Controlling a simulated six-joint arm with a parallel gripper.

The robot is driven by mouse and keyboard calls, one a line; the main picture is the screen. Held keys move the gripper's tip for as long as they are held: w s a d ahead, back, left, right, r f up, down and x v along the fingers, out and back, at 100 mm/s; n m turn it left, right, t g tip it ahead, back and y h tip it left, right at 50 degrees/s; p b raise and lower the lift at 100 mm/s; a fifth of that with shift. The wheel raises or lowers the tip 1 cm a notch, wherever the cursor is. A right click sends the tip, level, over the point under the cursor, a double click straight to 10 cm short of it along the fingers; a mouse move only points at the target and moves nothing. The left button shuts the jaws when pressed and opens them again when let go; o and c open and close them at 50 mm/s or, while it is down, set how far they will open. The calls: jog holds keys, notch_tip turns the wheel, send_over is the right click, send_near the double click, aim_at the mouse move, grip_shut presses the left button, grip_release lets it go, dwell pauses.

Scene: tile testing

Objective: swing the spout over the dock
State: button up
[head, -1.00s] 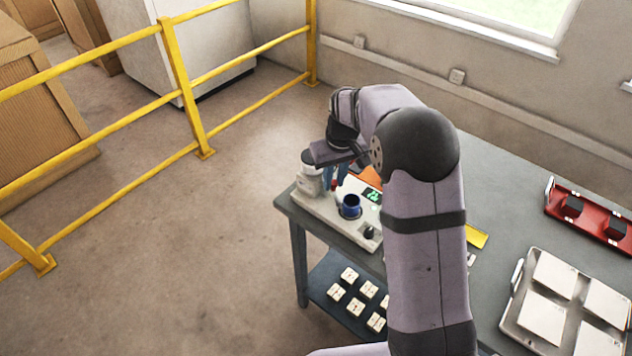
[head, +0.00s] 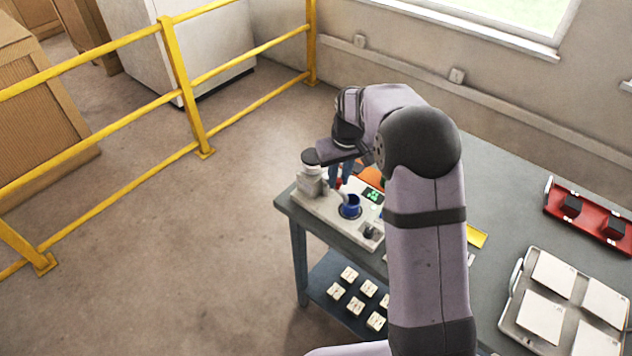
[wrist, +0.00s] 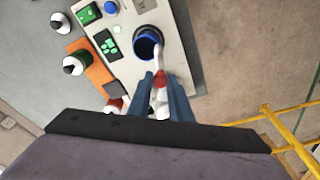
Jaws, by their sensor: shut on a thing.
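The dispensing machine (head: 325,202) is a pale box at the table's left corner. Its dock is a round blue cup (head: 350,207), also seen in the wrist view (wrist: 148,43). The white spout (wrist: 159,80) has a red band and its tip reaches over the rim of the blue cup. My gripper (head: 340,178) is above the machine, and in the wrist view its blue fingers (wrist: 160,92) are shut around the spout. The spout's base is partly hidden by the fingers and the gripper body.
An orange mat (wrist: 92,70) with dark-capped bottles (wrist: 77,60) lies beside the machine. A red tray (head: 590,215) and a tray of white tiles (head: 518,300) are on the table's right. Yellow rails (head: 185,80) stand at the left. A lower shelf holds several small tiles (head: 349,274).

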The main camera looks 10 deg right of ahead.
jog(key=shift+w+d, duration=0.15)
jog(key=shift+d, duration=0.05)
jog(key=shift+w+d+p, duration=0.35)
jog(key=shift+d, duration=0.1)
jog(key=o, duration=0.9)
notch_tip(320, 180, up, 6)
jog(key=p, duration=0.5)
dwell(0.6)
